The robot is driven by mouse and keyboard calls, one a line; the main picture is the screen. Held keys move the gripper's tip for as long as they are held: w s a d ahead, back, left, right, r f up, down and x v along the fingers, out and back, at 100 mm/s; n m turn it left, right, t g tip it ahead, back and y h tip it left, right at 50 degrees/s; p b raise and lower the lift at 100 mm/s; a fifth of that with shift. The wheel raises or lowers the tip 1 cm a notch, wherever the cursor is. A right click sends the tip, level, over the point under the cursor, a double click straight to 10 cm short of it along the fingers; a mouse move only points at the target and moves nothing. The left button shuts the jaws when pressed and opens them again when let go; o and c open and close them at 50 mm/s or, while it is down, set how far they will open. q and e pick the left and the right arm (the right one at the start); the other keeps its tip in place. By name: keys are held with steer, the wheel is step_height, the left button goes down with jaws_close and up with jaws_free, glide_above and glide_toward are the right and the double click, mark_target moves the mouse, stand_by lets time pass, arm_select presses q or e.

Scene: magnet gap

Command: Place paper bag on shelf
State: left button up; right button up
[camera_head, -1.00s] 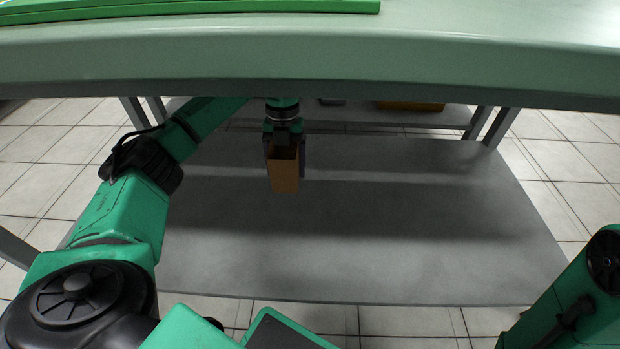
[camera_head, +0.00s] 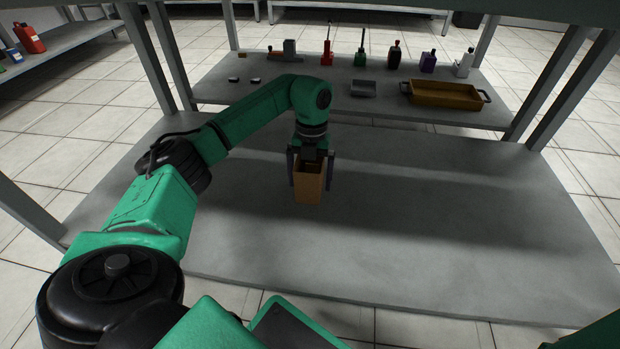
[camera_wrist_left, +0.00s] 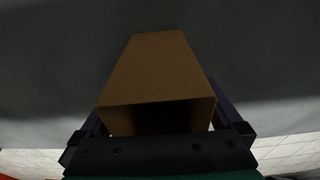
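The paper bag (camera_head: 309,188) is a tan, open-topped box shape standing upright over the grey lower shelf (camera_head: 430,230). My left gripper (camera_head: 310,174) points down at it, with one finger along each side. In the left wrist view the bag (camera_wrist_left: 160,75) fills the space between the fingers, its dark opening towards my palm. I cannot tell whether the fingers press on the bag or stand just clear of it. The bag's base looks at or close to the shelf surface; contact is not clear. My right gripper is out of view.
A farther shelf holds a yellow tray (camera_head: 445,104), a grey tray (camera_head: 363,89) and several bottles. Shelf posts stand at left and right. The grey shelf is clear around the bag. Another shelf with a red canister (camera_head: 29,38) stands far left.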

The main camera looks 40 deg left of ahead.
arm_select(q)
step_height(320, 180, up, 8)
steer(key=w+p, duration=0.1)
steer(key=p, duration=0.4)
steer(key=shift+a+f, duration=0.2)
steer(key=shift+a, duration=0.05)
